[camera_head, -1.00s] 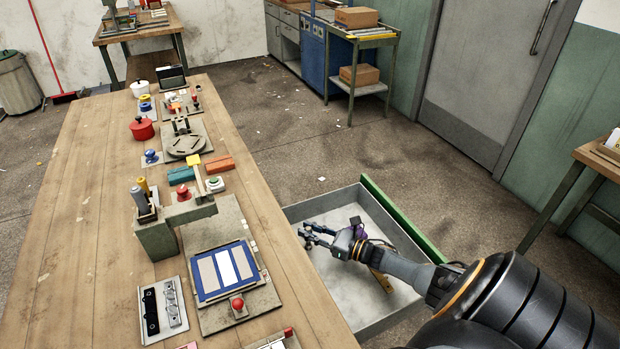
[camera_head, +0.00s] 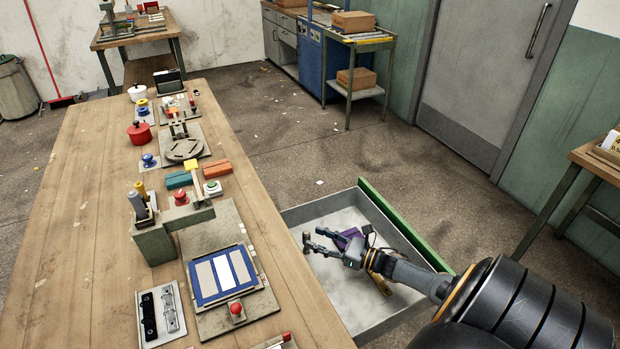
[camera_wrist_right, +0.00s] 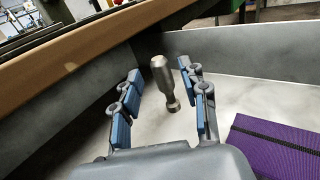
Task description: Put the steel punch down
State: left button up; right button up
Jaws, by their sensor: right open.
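The steel punch (camera_wrist_right: 163,83) is a grey metal piece with a thick upper body and a thin neck above a round lower end. In the right wrist view it shows nearly upright between and beyond my fingers, with gaps on both sides. In the head view it is a small dark shape (camera_head: 306,241) at the fingertips, over the grey open drawer (camera_head: 325,311). My right gripper (camera_head: 322,241) is open, its blue-padded fingers (camera_wrist_right: 163,100) spread apart. I cannot tell for sure whether the punch touches the drawer floor. My left gripper is out of view.
A purple notebook (camera_wrist_right: 276,146) lies in the drawer, right of the gripper, also in the head view (camera_head: 349,235). A yellow item (camera_head: 382,286) lies near my wrist. The wooden workbench (camera_head: 90,230) borders the drawer on the left; its green front (camera_head: 405,225) is opposite.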

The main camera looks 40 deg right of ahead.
jog(key=shift+v, duration=1.8)
